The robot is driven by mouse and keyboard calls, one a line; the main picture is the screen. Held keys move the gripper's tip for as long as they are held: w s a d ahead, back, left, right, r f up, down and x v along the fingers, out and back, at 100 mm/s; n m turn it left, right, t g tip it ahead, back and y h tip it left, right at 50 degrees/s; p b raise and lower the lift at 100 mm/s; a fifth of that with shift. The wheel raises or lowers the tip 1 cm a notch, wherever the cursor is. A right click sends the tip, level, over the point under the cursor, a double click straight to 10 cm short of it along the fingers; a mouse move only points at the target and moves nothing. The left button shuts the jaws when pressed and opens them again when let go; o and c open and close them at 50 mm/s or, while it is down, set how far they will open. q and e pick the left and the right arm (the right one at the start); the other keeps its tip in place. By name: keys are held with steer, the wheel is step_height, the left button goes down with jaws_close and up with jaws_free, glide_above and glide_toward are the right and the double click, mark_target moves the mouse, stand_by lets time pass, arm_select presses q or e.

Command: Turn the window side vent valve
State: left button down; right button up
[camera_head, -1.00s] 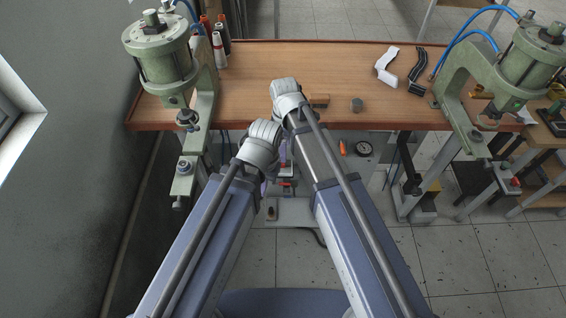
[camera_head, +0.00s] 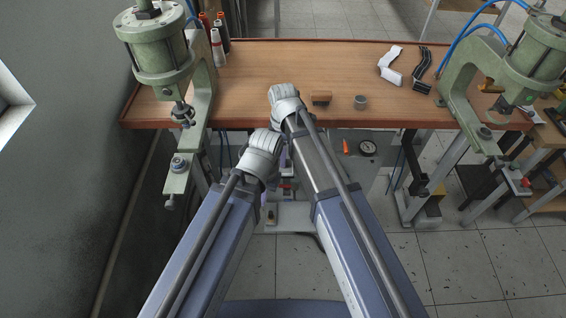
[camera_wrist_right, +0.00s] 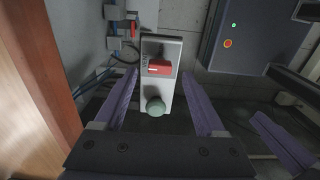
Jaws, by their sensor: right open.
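My right gripper (camera_wrist_right: 160,74) is open, with two purple fingers apart and nothing between their tips. Ahead of it in the right wrist view is a pale panel with a red handle or switch (camera_wrist_right: 160,67) and a round green knob (camera_wrist_right: 155,106). A small grey fitting with a red part (camera_wrist_right: 131,26) sits at upper left by blue hoses. Another purple finger (camera_wrist_right: 281,139) at lower right may be my left gripper. In the head view, both wrists reach the table's front edge and mostly hide the grippers; small red parts (camera_head: 287,185) show below.
A green press (camera_head: 160,50) stands at left by the window wall, another (camera_head: 528,65) at right. The wooden table (camera_head: 290,60) holds a brown block (camera_head: 321,97), a grey cylinder (camera_head: 361,102) and bottles. A dark box (camera_wrist_right: 258,35) with lights stands at upper right.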

steer(key=shift+f+b, duration=1)
steer(key=shift+f, duration=0.5)
arm_select(q)
step_height(320, 180, down, 3)
steer(key=shift+r, duration=0.1)
arm_select(e)
steer(key=shift+c, duration=0.3)
jaws_close()
